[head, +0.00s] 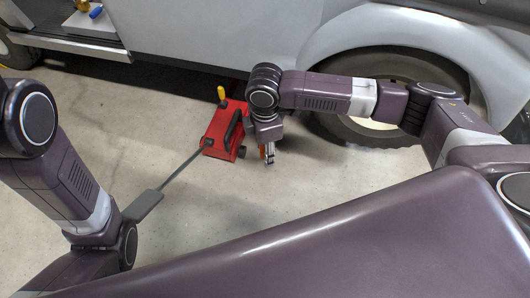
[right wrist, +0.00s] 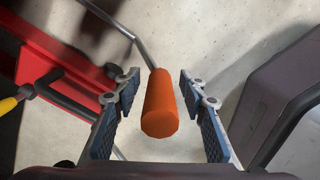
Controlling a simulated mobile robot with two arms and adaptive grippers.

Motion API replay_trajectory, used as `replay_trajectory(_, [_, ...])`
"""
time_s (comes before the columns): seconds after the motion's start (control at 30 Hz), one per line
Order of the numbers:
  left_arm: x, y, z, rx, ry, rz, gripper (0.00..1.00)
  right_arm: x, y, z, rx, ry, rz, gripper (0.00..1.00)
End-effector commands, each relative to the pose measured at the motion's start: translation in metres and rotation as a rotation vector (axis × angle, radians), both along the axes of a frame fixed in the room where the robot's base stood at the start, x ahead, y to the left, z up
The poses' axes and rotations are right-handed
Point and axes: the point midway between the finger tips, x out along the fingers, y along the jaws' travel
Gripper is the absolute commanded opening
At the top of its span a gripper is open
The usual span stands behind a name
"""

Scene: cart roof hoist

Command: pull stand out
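My right gripper (head: 268,154) points down beside a red floor unit, right of it in the head view. In the right wrist view its fingers (right wrist: 160,105) are open, one on each side of an orange cylindrical grip (right wrist: 160,104). I see gaps between the grip and both fingers. A thin grey metal rod (right wrist: 134,37) runs from the grip toward the upper left. The grip appears to be the stand's handle; the rest of the stand is not clearly visible. My left arm is at the left of the head view; its fingers cannot be made out.
A grey vehicle (head: 220,40) with a large wheel stands behind. The concrete floor (head: 190,215) in front is clear.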

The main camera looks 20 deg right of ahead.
Motion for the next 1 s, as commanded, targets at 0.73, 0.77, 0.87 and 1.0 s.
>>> replay_trajectory(0.73, [-0.0021, -0.0004, 0.0006, 0.0, -0.006, 0.0, 0.0, -0.0001, 0.0002, -0.0024, 0.0, 0.0, 0.0, 0.0])
replay_trajectory(0.77, [-0.0021, -0.0004, 0.0006, 0.001, -0.005, 0.0, 0.0, -0.0001, 0.0002, -0.0024, 0.0, 0.0, 0.0, 0.0])
replay_trajectory(0.87, [-0.002, -0.0004, 0.0005, 0.001, -0.005, 0.0, 0.0, -0.0001, 0.0002, -0.0023, 0.0, 0.0, 0.0, 0.0])
replay_trajectory(1.0, [-0.002, -0.0004, 0.0014, 0.001, -0.005, 0.0, 0.0, -0.0003, 0.0003, -0.0019, 0.001, 0.001, 0.0, 0.0])
